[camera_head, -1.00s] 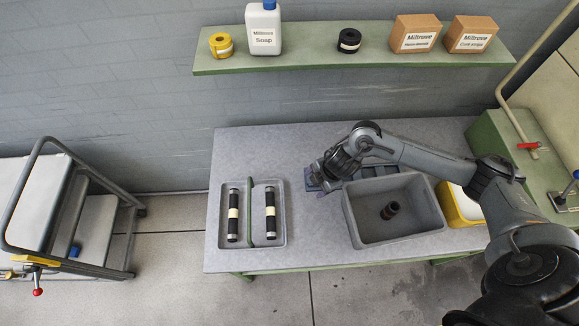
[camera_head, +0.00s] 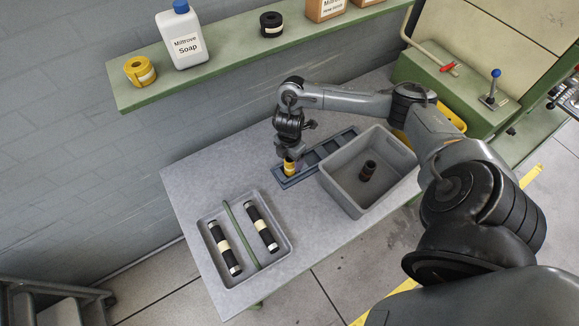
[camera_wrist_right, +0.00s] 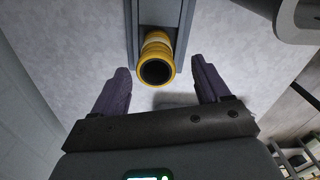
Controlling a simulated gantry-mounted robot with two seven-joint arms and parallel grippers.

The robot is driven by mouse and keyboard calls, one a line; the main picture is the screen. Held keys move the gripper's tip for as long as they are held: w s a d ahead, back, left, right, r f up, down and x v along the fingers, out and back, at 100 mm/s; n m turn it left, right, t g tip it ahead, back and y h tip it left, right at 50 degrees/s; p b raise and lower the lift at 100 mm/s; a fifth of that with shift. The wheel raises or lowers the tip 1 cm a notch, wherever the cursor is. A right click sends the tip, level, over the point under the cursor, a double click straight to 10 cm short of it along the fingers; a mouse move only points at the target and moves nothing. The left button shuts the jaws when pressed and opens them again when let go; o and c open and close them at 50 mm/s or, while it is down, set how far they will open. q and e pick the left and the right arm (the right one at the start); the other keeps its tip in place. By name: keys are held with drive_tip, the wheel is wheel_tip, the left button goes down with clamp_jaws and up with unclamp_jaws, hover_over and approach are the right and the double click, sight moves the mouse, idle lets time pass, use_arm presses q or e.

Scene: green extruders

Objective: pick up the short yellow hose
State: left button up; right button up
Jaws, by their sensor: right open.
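The short yellow hose (camera_head: 290,168) stands in the near left end of the dark grey slotted rack (camera_head: 310,158) on the table. My right gripper (camera_head: 288,158) is directly above it and partly hides it. In the right wrist view, the round open end of the hose (camera_wrist_right: 157,66) faces the camera. The two fingers of my right gripper (camera_wrist_right: 160,72) are apart, one on each side of the hose, with a gap on both sides. My left gripper is not in view.
A grey bin (camera_head: 345,195) with a short dark hose (camera_head: 368,171) inside stands right of the rack. A divided tray (camera_head: 287,252) with two long black hoses (camera_head: 262,228) lies at front left. Bare tabletop (camera_head: 205,175) lies left of the rack. A shelf (camera_head: 225,62) holds soap and tape rolls.

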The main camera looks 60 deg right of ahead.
drive_tip(key=shift+f, duration=0.6)
drive_tip(key=shift+w+d+f, duration=0.1)
drive_tip(key=shift+f, duration=0.95)
drive_tip(key=shift+d+f, duration=0.1)
drive_tip(key=shift+f, duration=0.9)
drive_tip(key=shift+c, duration=0.3)
drive_tip(key=c, duration=1.1)
